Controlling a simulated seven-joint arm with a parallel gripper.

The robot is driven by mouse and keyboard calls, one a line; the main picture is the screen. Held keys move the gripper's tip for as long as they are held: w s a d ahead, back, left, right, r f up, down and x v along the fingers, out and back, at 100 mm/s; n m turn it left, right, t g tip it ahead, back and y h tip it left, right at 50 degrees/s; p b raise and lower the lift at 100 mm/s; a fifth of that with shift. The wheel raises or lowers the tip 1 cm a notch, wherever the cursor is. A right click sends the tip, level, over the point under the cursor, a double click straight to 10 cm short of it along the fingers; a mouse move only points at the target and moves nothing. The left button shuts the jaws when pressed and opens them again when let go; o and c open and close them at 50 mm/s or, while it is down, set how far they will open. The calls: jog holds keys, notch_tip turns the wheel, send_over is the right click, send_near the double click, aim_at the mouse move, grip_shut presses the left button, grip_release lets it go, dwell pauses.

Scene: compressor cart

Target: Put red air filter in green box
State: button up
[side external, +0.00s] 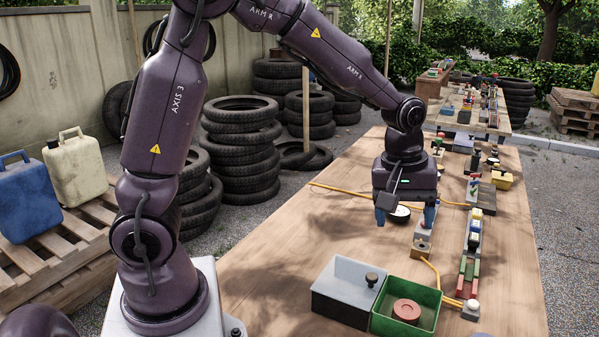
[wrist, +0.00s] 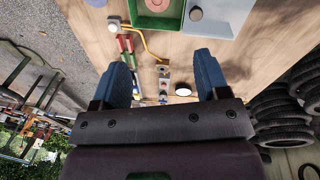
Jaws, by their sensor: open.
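The green box (side external: 430,297) stands at the near end of the wooden table, open at the top. The red air filter (side external: 407,311), a round disc, lies inside it. In the wrist view the green box (wrist: 152,28) is at the top edge, with part of the red filter (wrist: 157,3) showing inside, cut off by the frame. My gripper (side external: 405,215) is above the table, farther back than the box, fingers pointing down. Its blue fingers (wrist: 167,72) are apart with nothing between them.
A grey box with a black knob (side external: 345,280) stands against the green box's left side. A yellow hose (side external: 431,270) runs to small fittings on the right. A row of small parts (side external: 474,235) lines the table's right side. The table's left part (side external: 270,255) is clear.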

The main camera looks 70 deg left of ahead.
jog(key=s+r+m+t, duration=0.2)
jog(key=s+r+m, duration=0.3)
jog(key=s, duration=0.4)
jog(key=s+r+m+t, duration=0.2)
jog(key=s+r+m, duration=0.3)
jog(key=s, duration=0.4)
jog(key=shift+s+a+r+m, duration=0.15)
jog(key=shift+s+a+m, duration=0.1)
jog(key=shift+s+m, duration=0.25)
jog(key=shift+w, duration=0.1)
